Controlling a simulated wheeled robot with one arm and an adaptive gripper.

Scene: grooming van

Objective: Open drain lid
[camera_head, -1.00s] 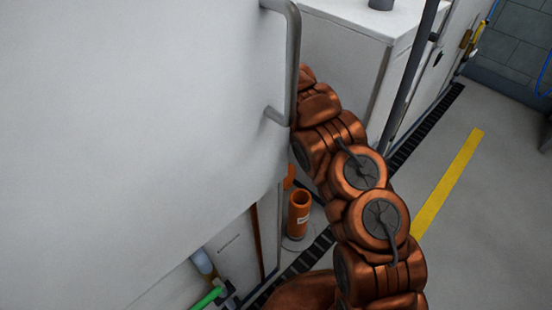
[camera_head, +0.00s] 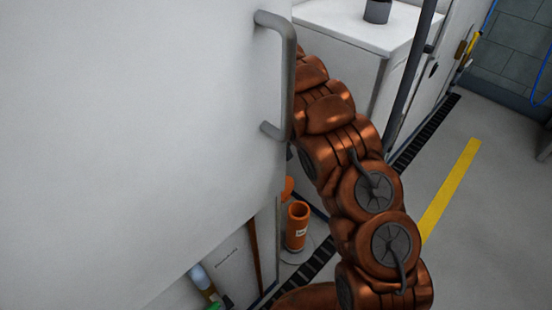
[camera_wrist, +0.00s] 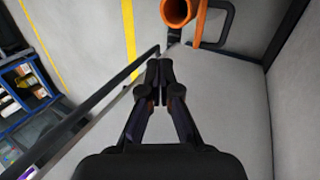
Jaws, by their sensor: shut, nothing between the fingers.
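An orange upright pipe (camera_head: 297,228) with an open, dark mouth stands on the floor by the white cabinet. It also shows at the top of the wrist view (camera_wrist: 176,12). A thin orange piece (camera_wrist: 198,28) stands beside the mouth there, and an orange rounded part (camera_head: 288,187) shows behind the pipe in the head view. This may be the drain lid, standing raised; I cannot tell for certain. My gripper (camera_wrist: 160,68) is shut and empty, its tips apparently short of the pipe. In the head view my gripper is hidden behind my arm and the white panel.
A large white panel with a grey bar handle (camera_head: 287,75) fills the left. A white cabinet (camera_head: 345,48) stands behind my arm. A dark floor grate (camera_head: 425,132) runs along the wall. Open grey floor with a yellow stripe (camera_head: 452,190) lies to the right.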

